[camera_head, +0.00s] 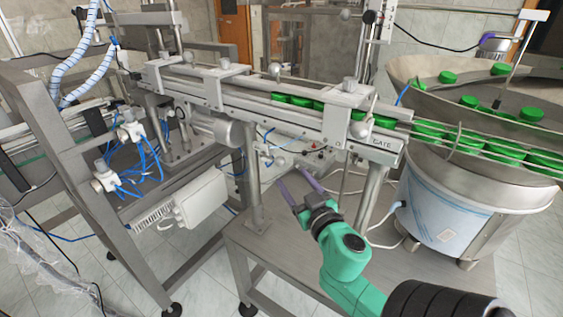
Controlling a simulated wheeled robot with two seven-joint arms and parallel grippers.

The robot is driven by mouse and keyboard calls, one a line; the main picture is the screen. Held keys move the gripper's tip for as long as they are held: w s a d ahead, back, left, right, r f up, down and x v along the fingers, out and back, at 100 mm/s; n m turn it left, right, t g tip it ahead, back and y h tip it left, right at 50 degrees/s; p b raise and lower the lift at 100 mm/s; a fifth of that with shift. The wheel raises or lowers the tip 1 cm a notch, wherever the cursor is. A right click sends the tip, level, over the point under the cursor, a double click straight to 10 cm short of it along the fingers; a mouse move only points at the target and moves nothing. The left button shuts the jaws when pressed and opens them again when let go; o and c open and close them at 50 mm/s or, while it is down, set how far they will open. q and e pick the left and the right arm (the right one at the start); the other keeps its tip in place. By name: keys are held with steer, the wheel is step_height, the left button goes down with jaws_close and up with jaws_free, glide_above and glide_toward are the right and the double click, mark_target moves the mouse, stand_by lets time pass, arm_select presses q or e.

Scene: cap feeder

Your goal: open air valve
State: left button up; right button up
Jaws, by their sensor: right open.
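My right gripper (292,177) has purple fingers spread apart with nothing between them. It is below the conveyor, with its tips toward a pale panel (290,152) that carries small knobs and fittings. Blue air tubes run near the left end of that panel. Two white pneumatic fittings, an upper one (130,132) and a lower one (104,180), with blue tubes are on the frame at the left. I cannot tell for sure which fitting is the air valve. My left gripper is not in view.
The metal conveyor (240,88) crosses above my gripper. A steel feeder bowl (450,205) with green caps (470,102) stands at the right. A steel post (252,175) stands left of the gripper on the metal table (270,248). A white box (195,200) hangs farther left.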

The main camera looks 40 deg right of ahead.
mark_target(282, 164)
steer(key=p+x, duration=0.2)
steer(key=x, duration=0.7)
steer(key=shift+w+d, duration=0.1)
steer(key=shift+w, duration=0.3)
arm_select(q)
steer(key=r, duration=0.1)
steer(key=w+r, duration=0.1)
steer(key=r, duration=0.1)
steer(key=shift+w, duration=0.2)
arm_select(e)
steer(key=shift+s, duration=0.1)
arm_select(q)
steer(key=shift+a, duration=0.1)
arm_select(e)
jaws_close()
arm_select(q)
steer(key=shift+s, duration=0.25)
arm_select(e)
steer(key=shift+r, duration=0.15)
